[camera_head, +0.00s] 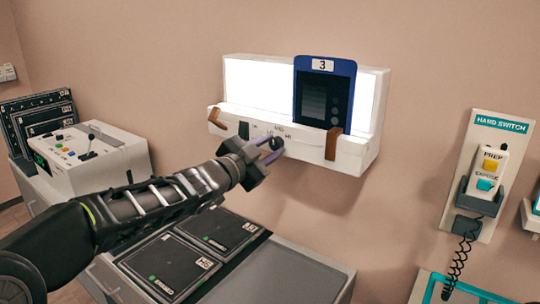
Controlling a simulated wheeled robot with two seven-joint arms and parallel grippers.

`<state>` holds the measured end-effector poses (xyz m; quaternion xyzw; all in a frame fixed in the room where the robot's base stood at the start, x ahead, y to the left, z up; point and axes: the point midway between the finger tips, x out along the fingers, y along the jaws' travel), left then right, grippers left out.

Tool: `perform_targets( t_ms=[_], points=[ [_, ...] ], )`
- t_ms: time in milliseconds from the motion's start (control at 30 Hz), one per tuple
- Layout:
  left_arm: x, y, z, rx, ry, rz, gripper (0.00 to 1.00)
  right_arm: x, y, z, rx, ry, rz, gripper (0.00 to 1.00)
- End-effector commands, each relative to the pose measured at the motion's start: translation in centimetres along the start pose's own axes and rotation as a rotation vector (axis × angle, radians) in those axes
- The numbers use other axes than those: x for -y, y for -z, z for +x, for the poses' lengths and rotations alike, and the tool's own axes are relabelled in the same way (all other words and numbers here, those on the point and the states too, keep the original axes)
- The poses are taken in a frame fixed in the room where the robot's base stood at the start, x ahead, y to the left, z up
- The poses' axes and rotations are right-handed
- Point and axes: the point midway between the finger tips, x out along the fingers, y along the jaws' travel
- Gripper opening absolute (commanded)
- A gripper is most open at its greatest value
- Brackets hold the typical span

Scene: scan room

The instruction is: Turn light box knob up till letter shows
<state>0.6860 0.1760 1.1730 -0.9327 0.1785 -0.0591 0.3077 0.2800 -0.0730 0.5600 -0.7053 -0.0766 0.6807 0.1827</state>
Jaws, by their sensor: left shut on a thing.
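The light box (245,88) hangs on the wall, its panel glowing bright white. A dark blue film (326,66) with a "3" tag stands at its right side; its dark window shows faint grey bands, and I cannot make out a letter. The knob (276,143) sits on the box's lower front strip, below small marks ending in "HI". My left gripper (268,155) reaches up from the left and is shut on the knob, covering part of it. My right gripper is not in view.
Brown clips (333,143) stick out from the box's strip. Below is a grey cabinet (290,272) with dark cassettes (218,230). A control console (85,155) stands at left. A hand switch (487,172) with a coiled cord hangs at right.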

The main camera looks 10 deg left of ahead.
Motion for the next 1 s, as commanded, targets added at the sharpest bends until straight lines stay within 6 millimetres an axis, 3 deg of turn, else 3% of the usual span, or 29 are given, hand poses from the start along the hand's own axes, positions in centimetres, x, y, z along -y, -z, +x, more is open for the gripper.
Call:
perform_targets(
  t_ms=[300,767,800,1000],
  points=[
    [-0.06,-0.12,-0.01,0.002,0.000,0.131,0.00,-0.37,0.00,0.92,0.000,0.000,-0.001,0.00],
    [-0.02,-0.06,-0.01,0.002,0.000,0.148,0.00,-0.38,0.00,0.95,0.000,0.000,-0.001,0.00],
    [-0.02,-0.07,-0.01,0.002,0.000,0.148,0.32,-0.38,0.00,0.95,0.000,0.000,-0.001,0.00],
    [-0.02,-0.05,0.00,0.001,0.000,0.148,0.48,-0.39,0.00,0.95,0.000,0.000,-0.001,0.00]
  ],
)
